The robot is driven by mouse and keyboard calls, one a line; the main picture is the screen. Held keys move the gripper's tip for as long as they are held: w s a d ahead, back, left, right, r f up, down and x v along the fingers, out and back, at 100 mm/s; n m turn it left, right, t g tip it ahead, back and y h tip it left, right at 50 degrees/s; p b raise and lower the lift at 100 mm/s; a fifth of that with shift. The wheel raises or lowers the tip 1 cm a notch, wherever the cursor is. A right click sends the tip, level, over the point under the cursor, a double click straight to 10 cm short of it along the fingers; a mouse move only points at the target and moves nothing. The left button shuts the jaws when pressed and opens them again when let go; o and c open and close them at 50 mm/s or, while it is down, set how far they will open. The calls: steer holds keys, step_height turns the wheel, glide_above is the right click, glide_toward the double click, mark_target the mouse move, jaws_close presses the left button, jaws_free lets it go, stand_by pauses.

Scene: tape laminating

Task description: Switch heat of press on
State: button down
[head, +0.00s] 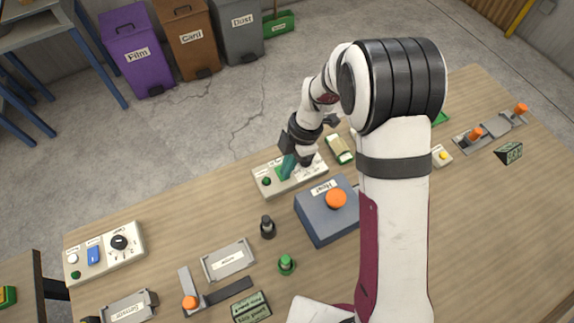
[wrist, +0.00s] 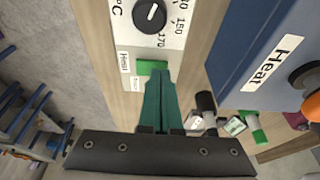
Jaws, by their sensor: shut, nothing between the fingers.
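The light grey control panel (head: 308,172) lies on the table behind the blue Heat box (head: 318,228). In the wrist view the panel (wrist: 127,35) carries a black temperature dial (wrist: 150,15) and a green rocker switch (wrist: 152,67) beside a Heat label (wrist: 124,62). My gripper (head: 287,175) is over the panel, with its teal fingers pointing down. In the wrist view my gripper's fingertips (wrist: 157,74) are together, empty, and overlap the near edge of the green switch. I cannot tell whether they touch it. The switch's on or off state is unclear.
The blue box with its orange knob (head: 336,198) stands close beside the panel. A black knobbed post (head: 267,227) and a green knob (head: 287,264) stand nearby. Another control panel (head: 135,243) lies at the left.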

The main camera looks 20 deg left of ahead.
steer(key=shift+s+f, duration=0.1)
steer(key=shift+f, duration=0.15)
steer(key=shift+w+a+r, duration=0.2)
steer(key=shift+w+a, duration=0.3)
steer(key=shift+w, duration=0.05)
steer(key=v, duration=1.4)
steer(key=shift+s+a, duration=0.3)
steer(key=shift+a, duration=0.05)
steer(key=shift+r, duration=0.1)
